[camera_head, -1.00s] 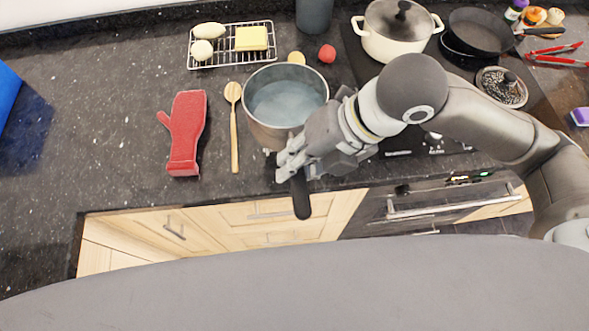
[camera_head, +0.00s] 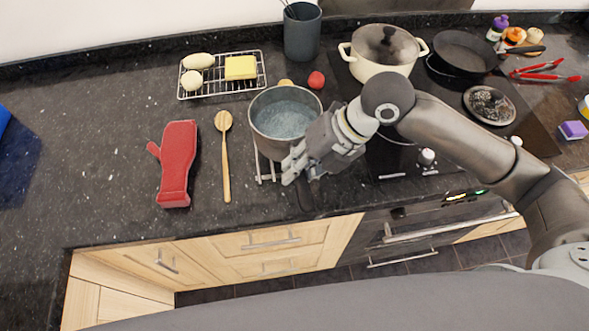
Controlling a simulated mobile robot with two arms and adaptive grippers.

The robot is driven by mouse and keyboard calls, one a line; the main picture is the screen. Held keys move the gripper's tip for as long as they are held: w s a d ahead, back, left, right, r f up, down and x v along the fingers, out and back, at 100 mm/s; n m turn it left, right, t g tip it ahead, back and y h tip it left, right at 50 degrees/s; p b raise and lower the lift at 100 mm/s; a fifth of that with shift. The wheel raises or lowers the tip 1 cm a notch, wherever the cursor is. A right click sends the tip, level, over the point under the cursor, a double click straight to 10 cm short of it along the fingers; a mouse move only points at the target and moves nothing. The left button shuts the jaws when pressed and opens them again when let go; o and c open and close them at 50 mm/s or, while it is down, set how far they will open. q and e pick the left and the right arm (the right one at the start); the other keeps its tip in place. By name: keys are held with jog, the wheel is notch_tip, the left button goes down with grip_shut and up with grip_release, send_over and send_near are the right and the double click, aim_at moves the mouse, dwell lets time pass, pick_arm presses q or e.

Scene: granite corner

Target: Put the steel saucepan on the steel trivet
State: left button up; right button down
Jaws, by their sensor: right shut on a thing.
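The steel saucepan (camera_head: 263,140) is upright in the middle of the counter, with bluish liquid-like contents inside. My right gripper (camera_head: 293,169) is shut on its dark handle (camera_head: 304,196), which points toward the counter's front edge. Bars of the steel trivet (camera_head: 266,179) show under the front left side of the saucepan; the rest is hidden by the pan and my gripper. The pan is over the trivet, but I cannot tell whether it rests on it or hangs just above. My left gripper is not in view.
A wooden spoon (camera_head: 225,160) and a red mitt (camera_head: 177,165) lie left of the pan. A wire rack (camera_head: 215,91) holds a sponge and pale oval items behind. A red ball-like item (camera_head: 316,79) is close behind. The hob with a cream pot (camera_head: 375,68) is right.

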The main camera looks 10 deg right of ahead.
jog(key=shift+w+d+f, duration=0.2)
jog(key=shift+w+f, duration=0.55)
jog(key=shift+w, duration=0.05)
jog(key=shift+f+p, duration=0.95)
jog(key=shift+f, duration=0.6)
jog(key=c, duration=1.9)
grip_release()
jog(key=shift+s+d+f, duration=0.1)
jog(key=shift+s+f, duration=0.1)
jog(key=shift+f, duration=0.05)
jog(key=o, duration=0.5)
jog(key=shift+r, duration=0.15)
jog(key=b+v, duration=0.2)
jog(key=v, duration=0.9)
jog(key=shift+d+r, duration=0.2)
jog(key=shift+r, duration=0.15)
